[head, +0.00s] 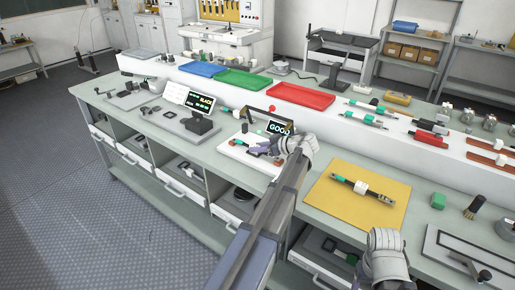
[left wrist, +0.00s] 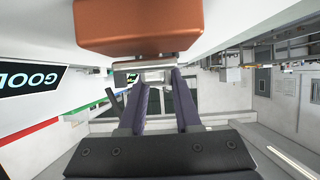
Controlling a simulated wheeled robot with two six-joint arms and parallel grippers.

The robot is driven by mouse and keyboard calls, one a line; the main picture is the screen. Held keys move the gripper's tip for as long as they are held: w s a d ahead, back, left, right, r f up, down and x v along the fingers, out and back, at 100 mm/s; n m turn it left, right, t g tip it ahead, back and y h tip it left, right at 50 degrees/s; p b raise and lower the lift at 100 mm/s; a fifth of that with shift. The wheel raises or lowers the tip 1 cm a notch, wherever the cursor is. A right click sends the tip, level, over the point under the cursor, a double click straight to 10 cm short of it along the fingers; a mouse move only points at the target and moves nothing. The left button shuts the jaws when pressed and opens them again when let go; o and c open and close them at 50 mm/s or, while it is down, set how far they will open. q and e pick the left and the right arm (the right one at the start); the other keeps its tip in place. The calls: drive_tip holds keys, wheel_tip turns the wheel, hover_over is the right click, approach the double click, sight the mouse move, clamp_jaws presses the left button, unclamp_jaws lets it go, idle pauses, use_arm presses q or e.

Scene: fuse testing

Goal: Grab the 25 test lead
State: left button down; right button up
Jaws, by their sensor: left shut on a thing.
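My left gripper (head: 262,146) reaches over the white test board (head: 234,154) beside the display reading GOOD (head: 279,128). It also shows in the left wrist view (left wrist: 160,78), where its two dark purple fingers close on a pale metallic piece (left wrist: 143,66). A large orange-brown block (left wrist: 140,25) lies just above that piece. This looks like the test lead, but no number 25 is legible. In the head view, small red and green parts near the fingertips are mostly hidden. My right gripper (head: 355,284) is cut off at the bottom edge.
A green-and-black fuse with a white middle (head: 361,187) lies on a yellow mat (head: 330,203). Blue, green and red trays (head: 300,96) line the raised shelf. Another instrument with a dark display (head: 201,103) stands left. A green block (head: 438,201) and a brush (head: 474,207) sit at right.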

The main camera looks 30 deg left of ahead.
use_arm(q)
drive_tip(key=shift+r+p, duration=0.45)
drive_tip(key=shift+r, duration=0.15)
drive_tip(key=d, duration=0.3)
drive_tip(key=shift+s+d+f, duration=0.15)
drive_tip(key=shift+d+r+p, duration=0.4)
drive_tip(key=shift+r+p, duration=0.05)
drive_tip(key=shift+r, duration=0.15)
wheel_tip(320, 180, up, 13)
drive_tip(key=p, duration=1.2)
drive_tip(key=shift+f+p, duration=0.15)
drive_tip(key=shift+p, duration=0.2)
drive_tip(key=shift+a, duration=0.1)
